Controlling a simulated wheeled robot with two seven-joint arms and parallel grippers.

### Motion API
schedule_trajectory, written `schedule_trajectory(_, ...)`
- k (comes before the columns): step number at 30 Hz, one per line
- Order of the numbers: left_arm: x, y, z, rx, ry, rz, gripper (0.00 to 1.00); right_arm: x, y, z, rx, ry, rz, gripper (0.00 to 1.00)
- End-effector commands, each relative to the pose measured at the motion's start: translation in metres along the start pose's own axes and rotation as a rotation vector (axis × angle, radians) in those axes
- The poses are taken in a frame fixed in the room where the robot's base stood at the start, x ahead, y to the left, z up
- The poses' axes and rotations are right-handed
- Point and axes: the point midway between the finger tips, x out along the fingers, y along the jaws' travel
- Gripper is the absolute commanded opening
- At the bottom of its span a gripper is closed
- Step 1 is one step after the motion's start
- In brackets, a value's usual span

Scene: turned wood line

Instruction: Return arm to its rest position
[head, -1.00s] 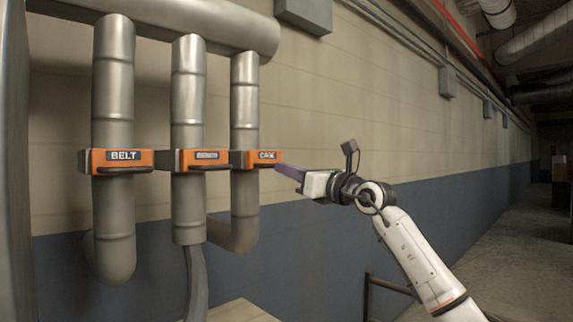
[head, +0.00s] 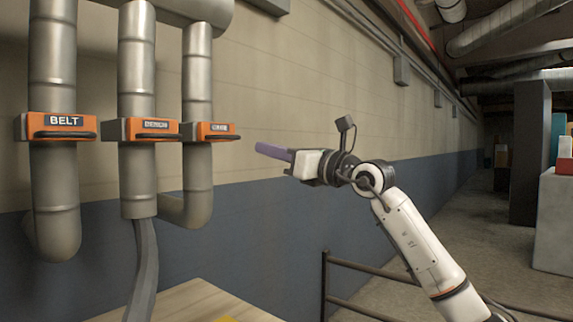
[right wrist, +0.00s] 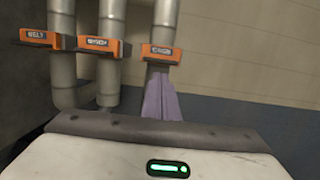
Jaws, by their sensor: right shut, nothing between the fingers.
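My right gripper (head: 268,151) is in the middle of the head view, with its purple fingers together and nothing between them. It points left toward the rightmost pipe gate and stands apart from it. In the right wrist view the closed fingers (right wrist: 161,100) point up at the orange gate (right wrist: 161,54) on that pipe. The same gate shows in the head view (head: 205,131); its label is too small to read surely. My left gripper is not in view.
A gate labelled BELT (head: 57,126) and a middle gate (head: 147,130) sit on the other pipes. A wooden surface (head: 180,301) lies below. A dark railing (head: 352,268) stands behind my arm. Open floor and a grey pillar (head: 529,150) are at right.

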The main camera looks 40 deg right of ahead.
Motion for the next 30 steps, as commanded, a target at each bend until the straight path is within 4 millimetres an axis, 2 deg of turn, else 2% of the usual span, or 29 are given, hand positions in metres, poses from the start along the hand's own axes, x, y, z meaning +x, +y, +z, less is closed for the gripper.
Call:
schedule_trajectory(1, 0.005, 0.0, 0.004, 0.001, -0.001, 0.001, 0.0, -0.011, -0.001, -0.004, -0.003, 0.001, -0.002, 0.0)
schedule_trajectory(3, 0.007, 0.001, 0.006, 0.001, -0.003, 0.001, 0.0, -0.022, -0.001, -0.004, -0.004, 0.002, -0.002, 0.0)
schedule_trajectory(7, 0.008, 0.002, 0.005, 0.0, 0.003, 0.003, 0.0, -0.035, 0.0, -0.002, 0.0, 0.002, 0.0, 0.0)
schedule_trajectory(16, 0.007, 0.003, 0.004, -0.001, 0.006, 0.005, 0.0, -0.041, 0.001, 0.0, 0.001, 0.001, 0.002, 0.0)
schedule_trajectory(18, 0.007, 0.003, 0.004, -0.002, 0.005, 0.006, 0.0, -0.038, 0.006, -0.003, 0.013, -0.003, 0.017, 0.0)
schedule_trajectory(20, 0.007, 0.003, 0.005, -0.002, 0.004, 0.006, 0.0, -0.035, 0.019, -0.011, 0.041, -0.014, 0.054, 0.0)
schedule_trajectory(23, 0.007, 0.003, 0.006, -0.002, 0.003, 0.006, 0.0, -0.027, 0.061, -0.032, 0.158, -0.06, 0.173, 0.0)
schedule_trajectory(25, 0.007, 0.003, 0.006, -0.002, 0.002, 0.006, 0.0, -0.026, 0.104, -0.052, 0.332, -0.122, 0.291, 0.0)
schedule_trajectory(27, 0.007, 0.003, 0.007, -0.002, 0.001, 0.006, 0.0, -0.035, 0.136, -0.069, 0.574, -0.204, 0.38, 0.0)
schedule_trajectory(30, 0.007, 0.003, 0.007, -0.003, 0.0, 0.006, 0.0, -0.052, 0.147, -0.096, 0.962, -0.318, 0.398, 0.0)
